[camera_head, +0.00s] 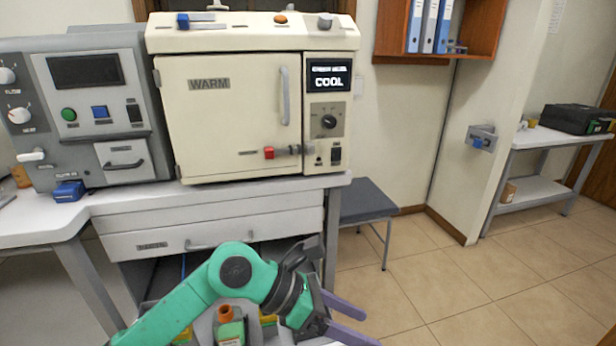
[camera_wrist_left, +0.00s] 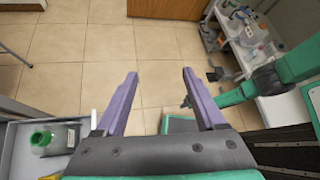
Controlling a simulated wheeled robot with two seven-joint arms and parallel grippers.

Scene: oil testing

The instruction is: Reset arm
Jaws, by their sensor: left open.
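My left arm comes in low from the left in the head view. Its gripper (camera_head: 345,318) has purple fingers spread apart over the floor in front of the desk. In the left wrist view the gripper (camera_wrist_left: 160,76) is open, with only tiled floor between the fingertips. My other green arm (camera_wrist_left: 290,68) shows at the right of that view. Its dark end parts are too small to tell whether its gripper is open or shut.
A cream oven (camera_head: 230,125) and a grey device (camera_head: 95,150) stand on the desk (camera_head: 200,197). A green-capped bottle (camera_wrist_left: 42,138) sits in a tray (camera_wrist_left: 12,128) beside my left gripper. A grey stool (camera_head: 368,200) stands right of the desk. Floor at right is clear.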

